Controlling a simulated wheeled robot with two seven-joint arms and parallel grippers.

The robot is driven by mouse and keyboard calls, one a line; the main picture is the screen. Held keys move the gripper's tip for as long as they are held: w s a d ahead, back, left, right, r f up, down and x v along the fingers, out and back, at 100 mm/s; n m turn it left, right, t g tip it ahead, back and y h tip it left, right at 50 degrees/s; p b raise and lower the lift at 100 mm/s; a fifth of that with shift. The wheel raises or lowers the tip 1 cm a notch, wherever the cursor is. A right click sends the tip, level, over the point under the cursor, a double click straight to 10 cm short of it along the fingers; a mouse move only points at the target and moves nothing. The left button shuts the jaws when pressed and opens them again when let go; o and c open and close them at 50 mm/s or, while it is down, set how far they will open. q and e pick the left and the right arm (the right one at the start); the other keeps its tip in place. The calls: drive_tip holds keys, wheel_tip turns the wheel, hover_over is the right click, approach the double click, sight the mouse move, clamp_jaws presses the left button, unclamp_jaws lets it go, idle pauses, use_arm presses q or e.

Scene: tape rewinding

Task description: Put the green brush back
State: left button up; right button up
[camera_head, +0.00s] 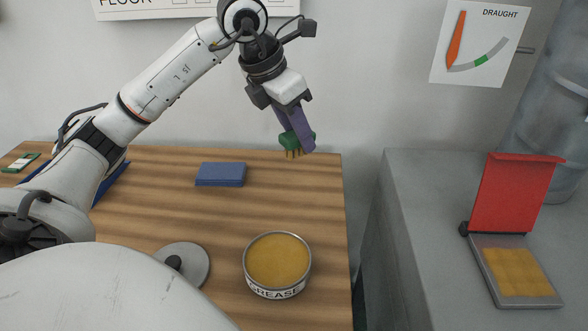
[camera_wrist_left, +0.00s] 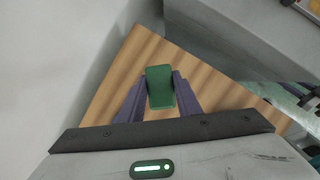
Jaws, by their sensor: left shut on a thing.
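The green brush (camera_head: 291,142) has a green body with short tan bristles pointing down. My left gripper (camera_head: 304,143) is shut on it with its purple fingers and holds it over the far right part of the wooden table (camera_head: 230,213). In the left wrist view, the green brush (camera_wrist_left: 160,86) sits between the two purple fingers of the gripper (camera_wrist_left: 161,98), with the table behind it. The gap between the bristles and the table top is hard to judge. My right gripper is in neither view.
A blue block (camera_head: 221,174) lies on the table. An open tin of grease (camera_head: 277,262) stands near the front, beside a round grey lid with a knob (camera_head: 193,261). A grey cabinet at right bears a box with an open red lid (camera_head: 514,194). A gap separates table and cabinet.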

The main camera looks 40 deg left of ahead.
sight(281, 144)
use_arm(q)
drive_tip(key=shift+a+r+n, duration=0.2)
drive_tip(key=shift+a+n, duration=0.1)
drive_tip(key=shift+n, duration=0.1)
drive_tip(key=shift+a+f, duration=0.15)
drive_tip(key=shift+f, duration=0.1)
wheel_tip(281, 144, down, 9)
drive_tip(key=shift+f+b, duration=0.15)
drive_tip(key=shift+b, duration=0.7)
drive_tip(key=o, duration=0.9)
drive_tip(key=shift+f, duration=0.1)
drive_tip(key=shift+o, duration=0.2)
drive_tip(key=v, duration=0.6)
drive_tip(key=p+v, duration=0.1)
drive_tip(key=v, duration=0.5)
drive_tip(key=shift+d, duration=0.2)
